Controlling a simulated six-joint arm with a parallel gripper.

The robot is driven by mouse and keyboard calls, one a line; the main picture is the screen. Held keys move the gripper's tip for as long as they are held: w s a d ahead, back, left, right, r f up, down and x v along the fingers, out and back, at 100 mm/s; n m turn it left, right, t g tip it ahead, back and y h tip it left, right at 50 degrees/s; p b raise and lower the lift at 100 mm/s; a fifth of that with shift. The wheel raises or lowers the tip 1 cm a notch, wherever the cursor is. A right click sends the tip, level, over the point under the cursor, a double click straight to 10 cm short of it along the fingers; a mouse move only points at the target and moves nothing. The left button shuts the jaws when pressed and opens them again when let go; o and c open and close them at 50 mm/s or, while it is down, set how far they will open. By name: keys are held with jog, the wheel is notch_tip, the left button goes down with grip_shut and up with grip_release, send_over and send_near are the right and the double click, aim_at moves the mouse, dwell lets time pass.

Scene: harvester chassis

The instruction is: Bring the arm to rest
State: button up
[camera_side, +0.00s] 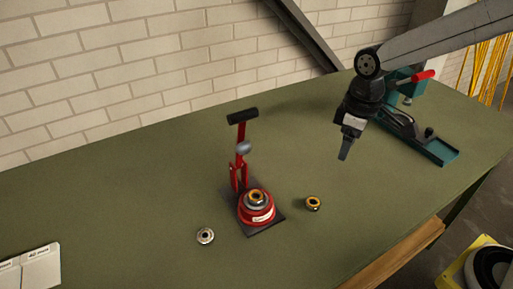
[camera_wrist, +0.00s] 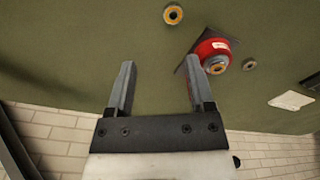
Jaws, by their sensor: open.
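My gripper (camera_side: 344,150) hangs in the air over the right part of the green table, apart from the objects on it. In the wrist view my gripper (camera_wrist: 156,88) shows two grey fingers spread wide with nothing between them. My arm reaches in from the upper right of the side view.
A red press-like device (camera_side: 257,214) stands on a dark plate mid-table (camera_side: 130,195). A brass-coloured ring part (camera_side: 313,203) lies to its right, a silver ring (camera_side: 205,236) to its left. A teal fixture (camera_side: 434,149) stands behind my gripper. White boxes (camera_side: 32,268) sit at front left.

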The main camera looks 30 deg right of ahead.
jog(key=s+d+f+m+t, duration=0.2)
jog(key=s+d+f+m, duration=0.3)
jog(key=s+d+f, duration=0.1)
jog(key=shift+s+d+f+m, duration=0.15)
jog(key=shift+s+f+m, duration=0.25)
jog(key=shift+s+f, duration=0.2)
